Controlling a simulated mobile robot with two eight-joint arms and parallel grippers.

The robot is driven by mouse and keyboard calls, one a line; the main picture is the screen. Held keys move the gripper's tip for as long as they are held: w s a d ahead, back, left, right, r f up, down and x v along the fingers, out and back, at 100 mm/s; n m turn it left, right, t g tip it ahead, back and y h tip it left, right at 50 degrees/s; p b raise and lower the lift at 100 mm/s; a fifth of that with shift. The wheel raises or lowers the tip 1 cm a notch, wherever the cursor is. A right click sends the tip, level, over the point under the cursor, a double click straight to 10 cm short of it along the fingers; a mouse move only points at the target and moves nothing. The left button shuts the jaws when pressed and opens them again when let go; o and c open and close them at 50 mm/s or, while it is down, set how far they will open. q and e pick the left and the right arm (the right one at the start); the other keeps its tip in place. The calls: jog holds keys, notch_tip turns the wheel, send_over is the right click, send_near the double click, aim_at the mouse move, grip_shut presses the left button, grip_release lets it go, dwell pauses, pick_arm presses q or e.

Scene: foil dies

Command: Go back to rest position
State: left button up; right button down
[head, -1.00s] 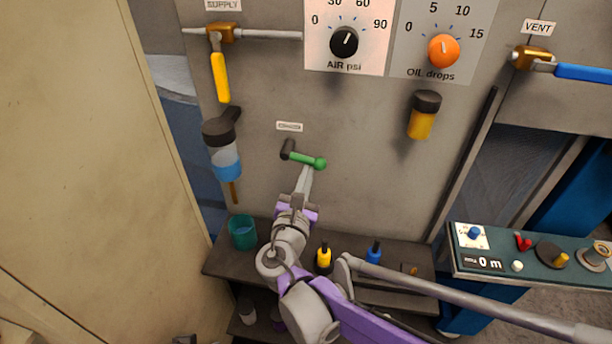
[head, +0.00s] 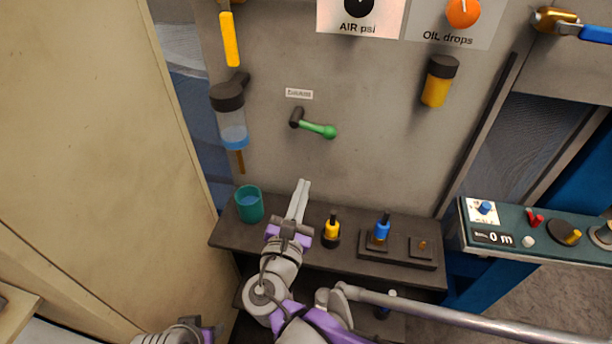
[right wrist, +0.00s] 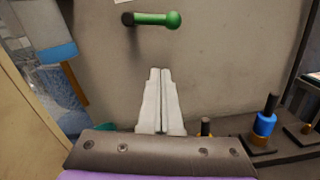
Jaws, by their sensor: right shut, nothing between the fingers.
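My right gripper (head: 303,184) is shut and empty, in front of the grey panel, over the dark shelf and below the green-handled lever (head: 318,129). In the right wrist view its fingers (right wrist: 160,72) lie together, with the green lever (right wrist: 155,19) above and apart from them. The lever sticks out to the right from its black pivot, tilted slightly down. Part of my left arm (head: 185,334) shows at the bottom left edge of the head view; its fingers are not in view.
A control box (head: 520,235) stands at right. A beige panel (head: 90,150) fills the left.

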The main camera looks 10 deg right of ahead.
jog(key=shift+s+a, duration=0.1)
jog(key=shift+s, duration=0.25)
jog(key=s+d+f+m+g+p, duration=0.2)
jog(key=s+d+f+m+g, duration=0.15)
jog(key=d+m, duration=0.35)
jog(key=s+d+f+m+g+p, duration=0.1)
jog(key=s+d+f+m+g, duration=0.25)
jog(key=d+m+g, duration=0.35)
jog(key=s+f+m+g+y+p, duration=0.1)
jog(key=s+f+m+y, duration=0.1)
jog(key=s+m, duration=0.3)
jog(key=s+f+m+y+p, duration=0.1)
jog(key=s+m+y, duration=0.3)
jog(key=m, duration=0.6)
jog(key=shift+s+f+g+p, duration=0.35)
jog(key=shift+s+f+p, duration=0.05)
jog(key=shift+s+p, duration=0.3)
jog(key=shift+a, duration=0.1)
